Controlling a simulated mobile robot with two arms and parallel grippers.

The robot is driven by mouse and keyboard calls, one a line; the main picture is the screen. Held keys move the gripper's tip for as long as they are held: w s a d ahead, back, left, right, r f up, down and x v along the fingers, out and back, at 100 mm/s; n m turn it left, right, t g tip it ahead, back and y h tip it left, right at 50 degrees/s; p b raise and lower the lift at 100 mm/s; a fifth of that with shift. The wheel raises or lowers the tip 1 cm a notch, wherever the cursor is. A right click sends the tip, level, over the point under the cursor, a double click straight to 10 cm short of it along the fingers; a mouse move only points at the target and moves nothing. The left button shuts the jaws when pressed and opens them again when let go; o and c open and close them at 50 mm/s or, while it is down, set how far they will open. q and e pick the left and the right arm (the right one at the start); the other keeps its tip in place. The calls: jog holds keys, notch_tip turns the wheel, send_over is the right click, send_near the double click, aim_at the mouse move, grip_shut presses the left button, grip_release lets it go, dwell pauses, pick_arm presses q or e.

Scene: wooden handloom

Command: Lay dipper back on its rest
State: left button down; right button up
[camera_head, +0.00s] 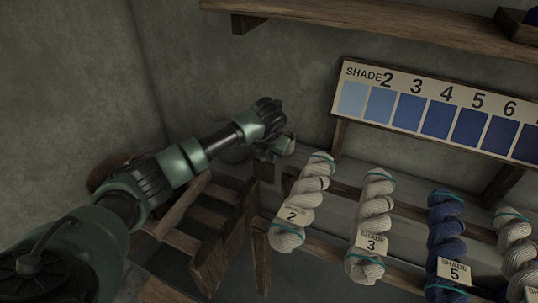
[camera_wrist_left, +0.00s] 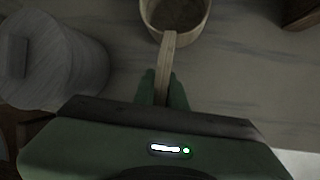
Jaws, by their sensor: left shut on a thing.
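My left gripper (camera_head: 284,146) reaches in at the centre of the head view, above the back of the bench by the wall. In the left wrist view its green fingers (camera_wrist_left: 164,90) are shut on the dipper's flat wooden handle (camera_wrist_left: 167,55). The dipper's round wooden cup (camera_wrist_left: 178,17) points away from the gripper, over a pale grey surface. The dipper cannot be made out clearly in the head view. I cannot tell whether the cup touches the surface, and I cannot pick out the rest. My right gripper is not in view.
A grey lidded cylinder (camera_wrist_left: 50,62) stands left of the dipper. Twisted yarn skeins, white (camera_head: 303,200) and blue (camera_head: 446,235), hang on wooden rails to the right. A shade board (camera_head: 425,106) stands behind them. A wooden shelf (camera_head: 400,22) is above. A slatted wooden frame (camera_head: 205,215) is below my arm.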

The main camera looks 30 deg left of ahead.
pick_arm(q)
jog(key=c, duration=1.4)
grip_release()
jog(key=shift+o, duration=0.2)
jog(key=shift+f, duration=0.1)
jog(key=p+v, duration=0.5)
jog(key=v, duration=0.2)
jog(key=shift+r+p, duration=0.3)
jog(key=shift+p, duration=0.1)
jog(key=shift+s+r, duration=0.1)
jog(key=shift+s, duration=0.1)
